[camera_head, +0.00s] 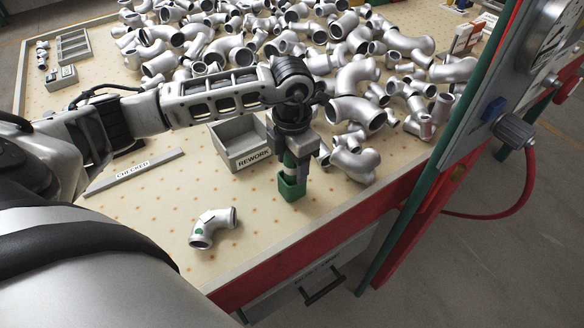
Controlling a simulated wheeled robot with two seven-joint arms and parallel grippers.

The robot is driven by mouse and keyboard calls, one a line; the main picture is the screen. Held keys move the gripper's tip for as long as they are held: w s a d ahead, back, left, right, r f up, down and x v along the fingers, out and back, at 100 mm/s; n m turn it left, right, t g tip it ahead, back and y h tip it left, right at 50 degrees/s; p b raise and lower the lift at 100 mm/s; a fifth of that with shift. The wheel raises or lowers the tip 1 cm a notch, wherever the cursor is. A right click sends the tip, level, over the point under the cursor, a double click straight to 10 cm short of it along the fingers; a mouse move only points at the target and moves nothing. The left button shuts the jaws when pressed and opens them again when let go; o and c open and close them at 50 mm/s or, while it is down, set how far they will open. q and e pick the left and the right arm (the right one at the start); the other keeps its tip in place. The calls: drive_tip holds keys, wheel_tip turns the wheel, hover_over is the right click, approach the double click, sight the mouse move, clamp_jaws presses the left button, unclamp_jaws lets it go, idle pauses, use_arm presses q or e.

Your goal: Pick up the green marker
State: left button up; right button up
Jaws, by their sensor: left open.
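The green marker (289,160) stands upright in a small green square holder (290,190) on the table near its front edge. A pale band shows on the marker just above the holder. My left gripper (294,170) points down over the holder, with its open fingers around or right beside the marker. The gripper body hides the marker's top, and I cannot tell whether a finger touches it. My right gripper is not in view.
A grey REWORK bin (228,137) stands just left and behind. A CHECKED strip (135,172) lies at left. A single pipe elbow (213,227) with a green spot lies in front. Several castings (358,108) crowd the back and right. A red-and-green frame post (440,190) rises at right.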

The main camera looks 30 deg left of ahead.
use_arm(q)
drive_tip(key=shift+f, duration=0.1)
drive_tip(key=c, duration=1)
drive_tip(key=shift+c, duration=0.2)
wheel_tip(320, 180, up, 10)
drive_tip(key=shift+r+b, duration=0.1)
drive_tip(key=shift+b, duration=0.45)
drive_tip(key=o, duration=0.4)
drive_tip(key=shift+c, duration=0.2)
drive_tip(key=c, duration=0.5)
clamp_jaws()
